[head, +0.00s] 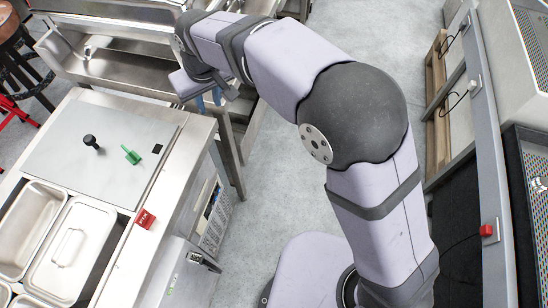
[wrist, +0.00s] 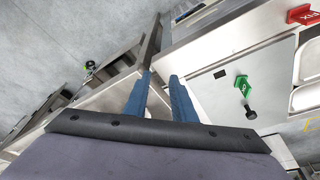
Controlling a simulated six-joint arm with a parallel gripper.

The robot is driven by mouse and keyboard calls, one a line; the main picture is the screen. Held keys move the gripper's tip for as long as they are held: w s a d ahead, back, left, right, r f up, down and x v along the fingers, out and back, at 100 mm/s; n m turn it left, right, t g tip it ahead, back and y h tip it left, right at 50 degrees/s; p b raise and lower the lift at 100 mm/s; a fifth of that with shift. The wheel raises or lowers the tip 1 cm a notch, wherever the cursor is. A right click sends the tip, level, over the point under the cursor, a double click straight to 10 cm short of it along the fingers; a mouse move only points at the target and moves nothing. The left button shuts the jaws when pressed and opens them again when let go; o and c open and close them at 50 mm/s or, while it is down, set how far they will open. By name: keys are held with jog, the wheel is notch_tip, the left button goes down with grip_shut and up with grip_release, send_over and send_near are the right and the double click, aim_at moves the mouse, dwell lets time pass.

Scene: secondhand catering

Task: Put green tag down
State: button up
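The green tag (head: 131,154) rests on the grey board (head: 60,158) on top of the steel counter, near a small black knob (head: 91,141). In the wrist view the green tag (wrist: 242,84) is right of my fingers, with pale lettering on its face that I cannot read surely. My gripper (wrist: 161,75) has two blue fingers standing apart with nothing between them. In the head view my gripper (head: 208,101) is partly hidden by my wrist, beyond the counter's far right corner and apart from the tag.
A red tag (head: 145,219) is at the counter's right edge. Steel pans (head: 28,213) sit in the counter's front left. A steel sink unit (head: 115,68) stands behind. Open grey floor (head: 268,190) lies right of the counter. A shelf unit with another red tag (head: 487,231) is at far right.

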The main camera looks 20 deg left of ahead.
jog(key=w+d+f+m+h, duration=0.1)
jog(key=d+f+m, duration=0.15)
jog(key=d, duration=1.25)
jog(key=w+d+f+m+h, duration=0.1)
jog(key=w+d+m, duration=0.15)
jog(key=d, duration=1.15)
jog(key=s+d+f+m+g, duration=0.1)
jog(key=s+d+f+m, duration=0.1)
jog(key=s+d, duration=0.4)
jog(key=s+d+f+m+g, duration=0.1)
jog(key=s+d+f+m, duration=0.1)
jog(key=s+d, duration=0.5)
jog(key=shift+d+m, duration=0.4)
jog(key=shift+d, duration=0.4)
